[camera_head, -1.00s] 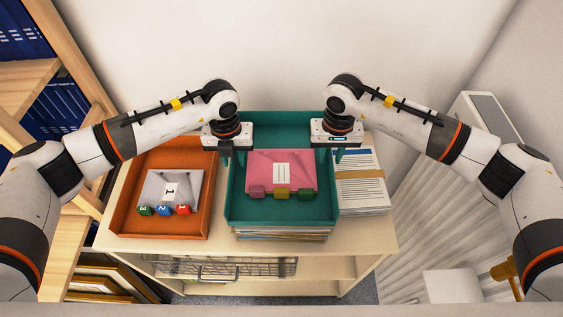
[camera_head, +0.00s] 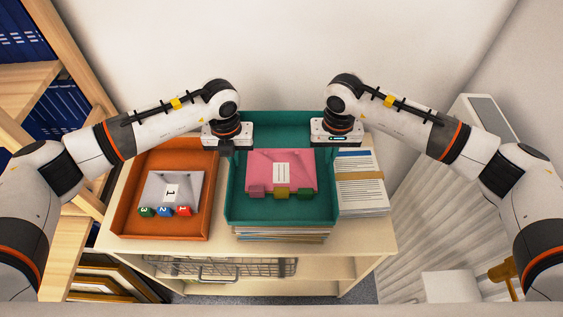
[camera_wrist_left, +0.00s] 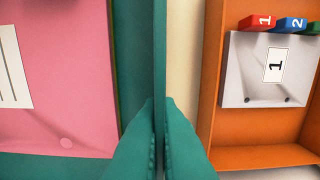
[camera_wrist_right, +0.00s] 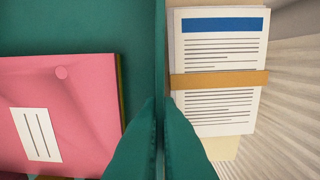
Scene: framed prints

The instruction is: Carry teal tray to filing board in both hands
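The teal tray (camera_head: 281,213) sits level on a stack of papers on the cabinet top. A pink folder with a white label and three small coloured tabs lies in it. Its walls also show in the left wrist view (camera_wrist_left: 160,50) and right wrist view (camera_wrist_right: 160,50). My left gripper (camera_wrist_left: 160,110) is shut on the tray's left side wall, with one teal finger on each face. My right gripper (camera_wrist_right: 163,110) is shut on the right side wall in the same way. In the head view the fingers are mostly hidden. I cannot make out a filing board.
An orange tray (camera_head: 140,222) with a grey folder (camera_head: 170,190) stands close on the left. A banded paper stack (camera_head: 362,190) is close on the right. A wall is behind, a wooden shelf (camera_head: 40,75) at the left, and a wire basket (camera_head: 225,268) below.

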